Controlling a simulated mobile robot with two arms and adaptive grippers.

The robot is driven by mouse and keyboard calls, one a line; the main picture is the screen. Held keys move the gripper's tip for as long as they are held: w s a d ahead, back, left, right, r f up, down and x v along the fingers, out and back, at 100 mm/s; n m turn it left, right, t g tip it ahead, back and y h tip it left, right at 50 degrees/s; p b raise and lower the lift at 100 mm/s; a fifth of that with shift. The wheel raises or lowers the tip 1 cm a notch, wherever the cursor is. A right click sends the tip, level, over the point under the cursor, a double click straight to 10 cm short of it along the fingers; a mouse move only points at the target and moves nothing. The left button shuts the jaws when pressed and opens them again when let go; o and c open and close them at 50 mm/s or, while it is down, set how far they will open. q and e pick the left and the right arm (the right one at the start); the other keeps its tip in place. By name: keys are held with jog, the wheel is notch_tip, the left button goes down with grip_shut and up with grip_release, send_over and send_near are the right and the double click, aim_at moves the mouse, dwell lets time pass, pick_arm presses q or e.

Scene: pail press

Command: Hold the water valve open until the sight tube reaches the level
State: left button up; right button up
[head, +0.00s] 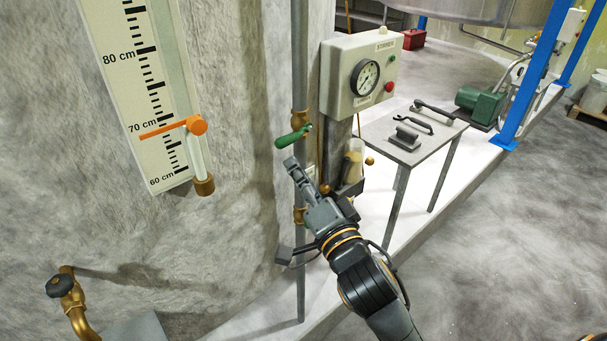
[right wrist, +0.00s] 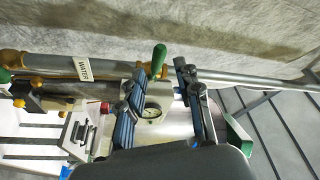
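The sight tube (head: 197,160) stands beside a scale board (head: 136,75) on the tank wall. An orange level marker (head: 196,126) points just below 70 cm; I cannot make out the liquid level. A valve with a green lever (head: 293,138) sits on the vertical pipe, its lever slanting down to the left. The lever (right wrist: 159,58) also shows in the right wrist view, near a WATER label (right wrist: 83,68). My right gripper (head: 292,168) is just below the lever. Its fingers (right wrist: 158,78) are open, with the lever between their tips in the picture; contact is not clear. My left gripper is out of view.
A grey control box (head: 345,90) with a gauge is right of the pipe. A small table (head: 430,148) holds dark handles. A lower brass valve (head: 299,215) is on the same pipe. A brass tap (head: 75,305) stands at lower left.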

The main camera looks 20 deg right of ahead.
aim_at(284, 147)
jog(key=w, duration=0.5)
jog(key=w+r+p, duration=0.1)
jog(key=w, duration=0.1)
jog(key=shift+w+a+r, duration=0.1)
jog(key=shift+w+a, duration=0.05)
jog(key=shift+w, duration=0.4)
jog(key=shift+c, duration=0.4)
jog(key=c, duration=0.5)
